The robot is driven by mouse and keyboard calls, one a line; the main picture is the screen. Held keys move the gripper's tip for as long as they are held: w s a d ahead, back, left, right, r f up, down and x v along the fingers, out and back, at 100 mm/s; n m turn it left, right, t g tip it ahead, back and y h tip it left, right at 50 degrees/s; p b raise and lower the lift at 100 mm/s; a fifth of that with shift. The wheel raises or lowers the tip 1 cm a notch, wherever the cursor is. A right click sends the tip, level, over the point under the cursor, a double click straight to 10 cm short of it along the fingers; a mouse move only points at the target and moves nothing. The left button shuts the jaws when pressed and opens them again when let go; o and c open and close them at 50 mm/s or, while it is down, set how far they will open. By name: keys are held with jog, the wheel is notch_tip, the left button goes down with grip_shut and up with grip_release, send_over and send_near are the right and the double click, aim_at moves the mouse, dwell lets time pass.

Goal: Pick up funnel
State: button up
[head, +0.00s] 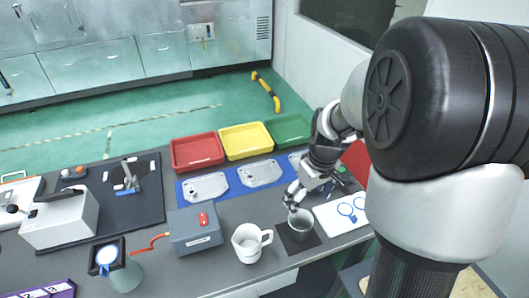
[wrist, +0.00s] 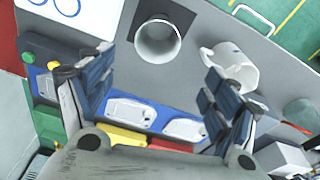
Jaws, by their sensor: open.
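A grey, tapered, open-mouthed vessel (head: 300,224), which looks like the funnel, stands upright on a dark square mat (head: 302,244) at the table's front right. In the wrist view the funnel (wrist: 158,40) shows its round mouth; its bottom is hidden. My gripper (head: 293,203) is just above and beside its rim in the head view. In the wrist view my gripper (wrist: 152,78) has its fingers spread wide, with nothing between them. The funnel appears beyond the gap between the fingertips, and I see no contact.
A white mug (head: 247,244) stands close to the funnel's left; a white sheet with blue rings (head: 345,212) lies right. A grey box (head: 195,230), a blue mat with metal castings (head: 208,187), and red (head: 197,152), yellow (head: 246,141) and green (head: 288,130) trays lie around.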

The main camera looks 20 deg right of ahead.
jog(key=b, duration=0.4)
send_near(298, 226)
jog(key=shift+s+a+f, duration=0.2)
jog(key=shift+s+f, duration=0.05)
jog(key=shift+f, duration=0.2)
jog(key=shift+s+a+f, duration=0.2)
jog(key=shift+s+f, duration=0.1)
jog(key=shift+f, duration=0.1)
jog(key=f+b, duration=0.1)
jog(key=f, duration=0.1)
jog(key=f+b, duration=0.1)
jog(key=f, duration=0.2)
jog(key=shift+w+a+f, duration=0.15)
jog(key=shift+a, duration=0.1)
jog(key=shift+c, duration=0.4)
jog(key=c, duration=1.1)
jog(key=shift+c, duration=0.2)
